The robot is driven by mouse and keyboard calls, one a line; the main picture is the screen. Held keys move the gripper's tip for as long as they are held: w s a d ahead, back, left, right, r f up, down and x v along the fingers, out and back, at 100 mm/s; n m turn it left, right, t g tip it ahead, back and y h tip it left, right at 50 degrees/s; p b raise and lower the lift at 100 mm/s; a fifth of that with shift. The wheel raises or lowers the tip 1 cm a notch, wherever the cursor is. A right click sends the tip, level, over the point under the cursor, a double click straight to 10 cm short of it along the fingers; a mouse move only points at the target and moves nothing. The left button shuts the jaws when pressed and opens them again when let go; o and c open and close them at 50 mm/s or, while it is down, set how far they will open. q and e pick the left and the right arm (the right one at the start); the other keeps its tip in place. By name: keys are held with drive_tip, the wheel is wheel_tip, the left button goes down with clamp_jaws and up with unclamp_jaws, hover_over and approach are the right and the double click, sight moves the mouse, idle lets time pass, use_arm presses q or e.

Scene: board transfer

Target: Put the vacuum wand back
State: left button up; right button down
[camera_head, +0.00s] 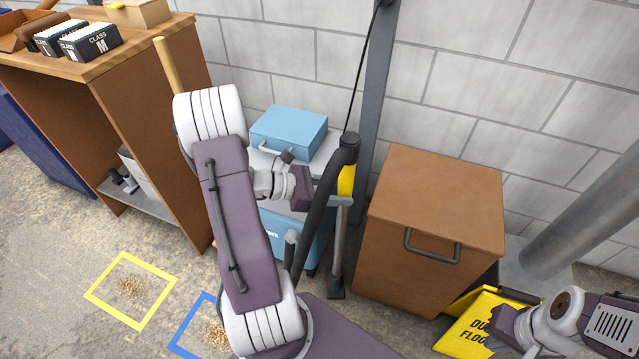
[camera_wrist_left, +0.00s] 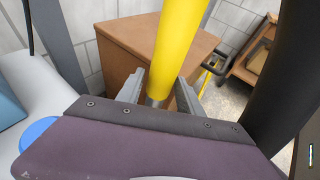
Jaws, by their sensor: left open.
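The vacuum wand stands upright, with a yellow grip section (camera_head: 347,181), a grey metal tube (camera_head: 339,240) and a dark floor head on the ground. A thick black hose curves down from its top. My left gripper (camera_head: 325,186) is at the yellow section. In the left wrist view, the yellow section (camera_wrist_left: 178,45) passes between the two open fingers (camera_wrist_left: 158,97), one on each side. Whether either finger touches it is unclear. My right gripper (camera_head: 504,325) is low at the right edge of the head view, its fingers not clear.
A brown cabinet (camera_head: 436,200) with a dark handle stands just right of the wand. A blue case (camera_head: 289,132) rests behind my left arm. A grey post (camera_head: 377,90) rises behind the wand. A yellow floor sign (camera_head: 470,322) lies at lower right. A wooden shelf unit (camera_head: 150,110) stands left.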

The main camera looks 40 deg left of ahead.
use_arm(q)
drive_tip(key=p+v, duration=0.3)
drive_tip(key=v, duration=0.3)
drive_tip(key=s+d+f+m+g+y, duration=0.1)
drive_tip(key=s+d+m+g+y, duration=0.2)
drive_tip(key=m, duration=1)
drive_tip(key=s+d+f+m+g+y, duration=0.2)
drive_tip(key=s+d+m+g+y, duration=0.2)
drive_tip(key=d+m, duration=0.5)
drive_tip(key=m+g+y, duration=0.1)
drive_tip(key=m+y, duration=0.1)
drive_tip(key=m, duration=0.2)
drive_tip(key=shift+d+f+m+g+y, duration=0.2)
drive_tip(key=shift+d+m+g+y, duration=0.1)
drive_tip(key=shift+m, duration=0.1)
